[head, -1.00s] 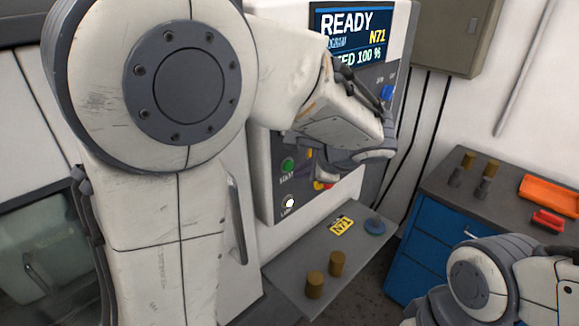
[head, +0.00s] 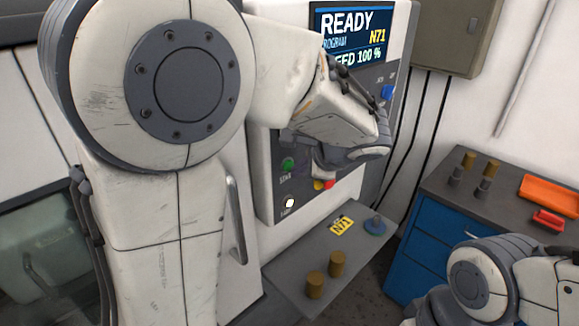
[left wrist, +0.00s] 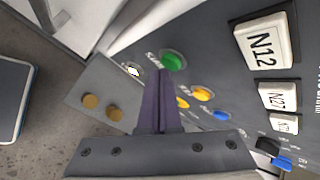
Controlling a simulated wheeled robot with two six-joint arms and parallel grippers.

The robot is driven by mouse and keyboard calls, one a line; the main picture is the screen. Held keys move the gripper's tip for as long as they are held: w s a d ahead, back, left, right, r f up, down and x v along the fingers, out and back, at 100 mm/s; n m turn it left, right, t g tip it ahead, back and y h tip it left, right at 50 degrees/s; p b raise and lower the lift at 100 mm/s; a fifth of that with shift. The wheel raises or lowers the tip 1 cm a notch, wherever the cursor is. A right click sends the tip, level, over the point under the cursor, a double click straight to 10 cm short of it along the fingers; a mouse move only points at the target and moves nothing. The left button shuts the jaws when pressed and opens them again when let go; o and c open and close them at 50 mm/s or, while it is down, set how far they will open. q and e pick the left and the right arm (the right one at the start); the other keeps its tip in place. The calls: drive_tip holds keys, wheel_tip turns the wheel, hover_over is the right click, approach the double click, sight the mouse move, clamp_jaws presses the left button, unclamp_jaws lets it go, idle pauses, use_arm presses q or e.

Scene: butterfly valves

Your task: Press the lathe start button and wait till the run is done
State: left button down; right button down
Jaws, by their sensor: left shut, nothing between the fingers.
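The green start button (head: 287,165) is on the grey lathe panel, above a lit white lamp (head: 289,203). In the left wrist view the green button (left wrist: 173,61) lies just beyond my fingertips, and I see no clear contact. My left gripper (left wrist: 160,74) is shut and empty, its dark fingers pointing at the panel. In the head view my left wrist hides part of the panel and most of the gripper. The lathe screen (head: 350,36) reads READY, N71 and 100 %. My right arm shows at the lower right, with its gripper out of view.
Red (head: 329,184) and yellow (head: 318,184) controls sit close to the start button. Labelled blocks, including N12 (left wrist: 263,44), stand out from the panel. A grey shelf (head: 290,262) below holds brass cylinders and an N71 tag. A blue cabinet (head: 425,250) stands at right.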

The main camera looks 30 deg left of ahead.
use_arm(q)
drive_tip(key=shift+w+a, duration=0.1)
drive_tip(key=shift+a, duration=0.3)
idle(0.6)
drive_tip(key=shift+d, duration=0.15)
drive_tip(key=shift+s+d, duration=0.3)
drive_tip(key=shift+d, duration=0.35)
drive_tip(key=d, duration=0.1)
drive_tip(key=s+d, duration=0.1)
drive_tip(key=d, duration=0.2)
drive_tip(key=shift+s+d, duration=0.35)
idle(0.9)
drive_tip(key=s+d+f+n+g+h+b, duration=0.1)
drive_tip(key=s+d+f+h, duration=0.3)
drive_tip(key=s, duration=0.7)
drive_tip(key=s+d+f+n+g+h+b, duration=0.1)
drive_tip(key=s+d+f+n+g+h, duration=0.2)
drive_tip(key=s+d+f, duration=0.4)
drive_tip(key=s+d+h, duration=0.1)
drive_tip(key=s, duration=0.3)
drive_tip(key=shift+s+d+n+g+h+b, duration=0.2)
drive_tip(key=shift+n+g+h+b, duration=0.1)
drive_tip(key=shift+n+g, duration=0.1)
